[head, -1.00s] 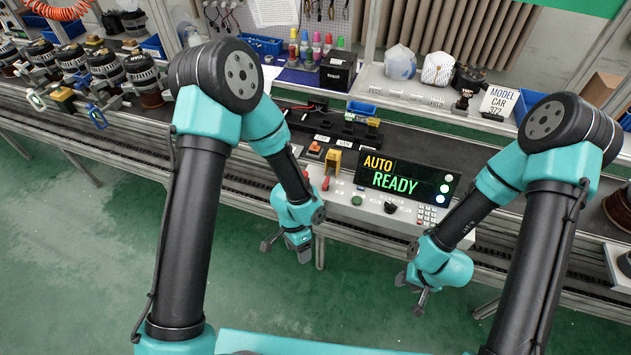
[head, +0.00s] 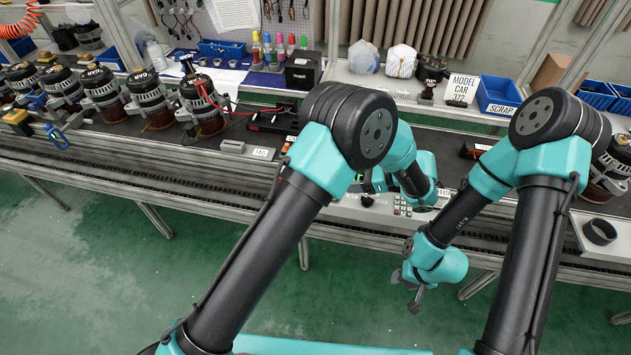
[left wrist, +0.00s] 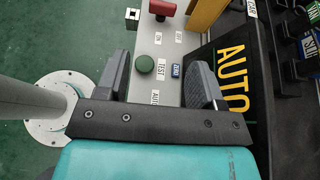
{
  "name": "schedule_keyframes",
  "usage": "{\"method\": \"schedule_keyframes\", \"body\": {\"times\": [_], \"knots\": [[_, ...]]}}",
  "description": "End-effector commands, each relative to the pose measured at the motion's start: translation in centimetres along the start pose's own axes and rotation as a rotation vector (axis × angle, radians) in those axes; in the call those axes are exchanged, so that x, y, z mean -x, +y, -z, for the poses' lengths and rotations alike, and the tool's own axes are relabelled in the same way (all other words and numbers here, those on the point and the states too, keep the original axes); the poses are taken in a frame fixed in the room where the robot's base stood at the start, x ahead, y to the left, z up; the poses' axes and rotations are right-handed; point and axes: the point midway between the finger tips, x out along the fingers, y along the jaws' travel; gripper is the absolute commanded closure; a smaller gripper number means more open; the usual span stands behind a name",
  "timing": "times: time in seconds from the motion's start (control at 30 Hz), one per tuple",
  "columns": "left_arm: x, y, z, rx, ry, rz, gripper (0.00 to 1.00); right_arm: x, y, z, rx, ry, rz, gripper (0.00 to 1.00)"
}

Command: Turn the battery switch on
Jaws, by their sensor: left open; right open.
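In the left wrist view a red switch handle (left wrist: 163,8) sits on the grey console panel (left wrist: 150,98), at the top edge of the picture. Small ON and OFF labels lie just below it. My left gripper (left wrist: 160,62) is open and empty over the panel. A green button (left wrist: 145,65) and a small blue part (left wrist: 176,71) lie between its fingers in this picture; the red handle is beyond the fingertips and apart from them. In the head view my left arm hides the red switch and most of the console. My right gripper (head: 410,288) is open and empty in front of the line.
The display (left wrist: 236,80) reading AUTO stands close beside one left finger. A yellow part (left wrist: 205,14) is near the red handle. In the head view several alternators (head: 150,92) stand on the left of the line. The green floor (head: 110,270) in front is clear.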

Motion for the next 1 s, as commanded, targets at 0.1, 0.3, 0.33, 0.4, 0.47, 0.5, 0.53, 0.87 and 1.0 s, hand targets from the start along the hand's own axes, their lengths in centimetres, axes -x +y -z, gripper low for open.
{"method": "schedule_keyframes", "body": {"times": [0.1,0.3,0.33,0.4,0.47,0.5,0.53,0.87,1.0], "knots": [[0.4,-0.4,-0.2,0.012,-0.028,0.006,0.38,0.0,0.0,0.0,0.001,0.000,0.000,0.57],[0.4,-0.4,-0.2,0.012,-0.029,0.005,0.38,0.0,0.0,0.0,0.001,0.000,0.000,0.57],[0.4,-0.4,-0.2,0.012,-0.029,0.005,0.38,0.0,0.0,0.0,0.001,0.000,0.000,0.57],[0.3,-0.4,-0.2,0.012,-0.028,0.005,0.38,0.0,0.0,0.0,0.001,0.000,0.000,0.57],[0.1,-0.4,-0.2,0.012,-0.028,0.004,0.38,0.0,0.0,0.0,0.001,0.000,0.000,0.57],[0.0,-0.4,-0.3,0.012,-0.028,0.004,0.38,0.0,0.0,0.0,0.001,0.000,0.000,0.57],[-0.2,-0.4,-0.3,0.012,-0.029,0.004,0.38,0.0,0.0,0.0,0.001,0.000,0.000,0.57],[-4.6,-0.3,-0.4,0.010,-0.029,0.001,0.38,0.0,0.0,0.0,0.001,0.000,0.000,0.57],[-7.0,-0.3,-0.5,0.010,-0.028,0.001,0.38,0.0,0.0,0.0,0.001,0.000,0.000,0.57]]}}
